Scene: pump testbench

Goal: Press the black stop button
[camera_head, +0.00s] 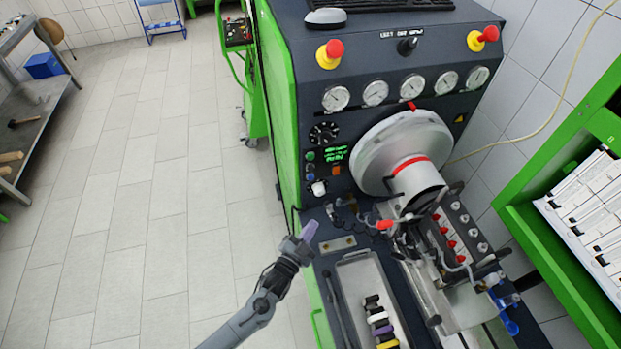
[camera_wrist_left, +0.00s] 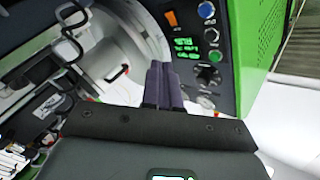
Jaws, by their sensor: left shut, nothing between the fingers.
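The control panel beside the green display (camera_head: 335,154) holds a short column of small round buttons. A dark button that looks like the black stop button (camera_head: 310,167) sits between a green one and a blue one; it is very small. In the left wrist view a dark button (camera_wrist_left: 210,36) lies near the blue button (camera_wrist_left: 206,10) and green button (camera_wrist_left: 187,57). My left gripper (camera_head: 309,230) is shut and empty, below the panel and apart from the buttons. Its purple fingers (camera_wrist_left: 164,70) point toward the panel in the wrist view. My right gripper is not visible.
A large grey flywheel housing (camera_head: 385,150) bulges out right of the panel. A white knob (camera_head: 318,188) sits under the buttons. Two red-yellow emergency buttons (camera_head: 330,53) (camera_head: 482,38) stand above. A tray with coloured rings (camera_head: 358,270) lies below. Floor at left is clear.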

